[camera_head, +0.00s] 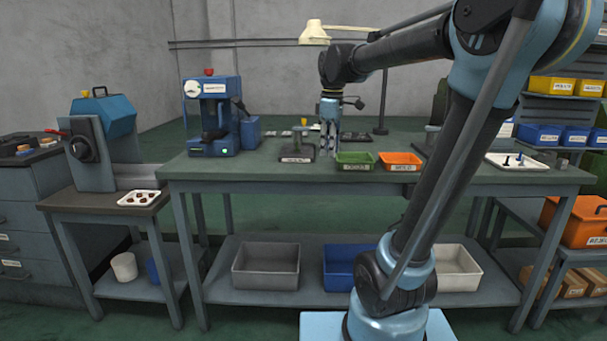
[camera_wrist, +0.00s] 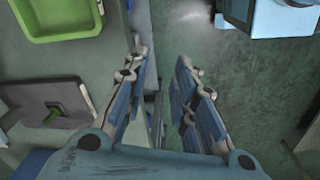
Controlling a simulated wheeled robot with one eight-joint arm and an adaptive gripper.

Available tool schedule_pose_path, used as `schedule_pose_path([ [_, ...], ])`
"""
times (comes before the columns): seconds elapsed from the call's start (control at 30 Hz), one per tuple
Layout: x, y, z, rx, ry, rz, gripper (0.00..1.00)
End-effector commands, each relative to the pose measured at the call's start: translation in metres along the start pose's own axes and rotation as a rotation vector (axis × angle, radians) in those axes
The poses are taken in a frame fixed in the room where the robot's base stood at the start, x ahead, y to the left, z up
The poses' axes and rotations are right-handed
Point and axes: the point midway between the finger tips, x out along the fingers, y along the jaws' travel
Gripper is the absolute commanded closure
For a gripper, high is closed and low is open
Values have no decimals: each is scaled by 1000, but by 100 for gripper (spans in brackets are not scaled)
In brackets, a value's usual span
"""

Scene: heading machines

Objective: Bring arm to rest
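My gripper (camera_head: 328,148) points down near the front edge of the workbench (camera_head: 230,171), between a small dark stand (camera_head: 296,153) and a green tray (camera_head: 355,166). In the wrist view my gripper (camera_wrist: 160,68) has its two blue fingers apart, with nothing between them. Below the fingers are the bench edge and the green floor. My arm reaches up from its base and bends over toward the bench.
The wrist view shows the green tray (camera_wrist: 92,30) and a dark plate with a green peg (camera_wrist: 62,104). An orange tray (camera_head: 400,167), a blue press (camera_head: 212,115) and a white parts tray (camera_head: 517,167) stand on the bench. A lamp (camera_head: 314,34) rises behind.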

Motion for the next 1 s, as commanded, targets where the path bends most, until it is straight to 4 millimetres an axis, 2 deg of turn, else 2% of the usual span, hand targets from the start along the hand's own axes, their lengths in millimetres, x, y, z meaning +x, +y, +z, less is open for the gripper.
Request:
schedule_pose_path([
  [0.03, 9, -10, 16, 63, 3, 6, 75],
  [0.2, 41, -41, 58, 283, 17, 27, 75],
  [0.37, 75, -72, 93, 488, 32, 46, 75],
  [0.6, 135, -118, 140, 800, 59, 71, 75],
  [0.8, 185, -153, 170, 1033, 84, 88, 75],
  [1.0, 215, -171, 182, 1164, 99, 96, 75],
])
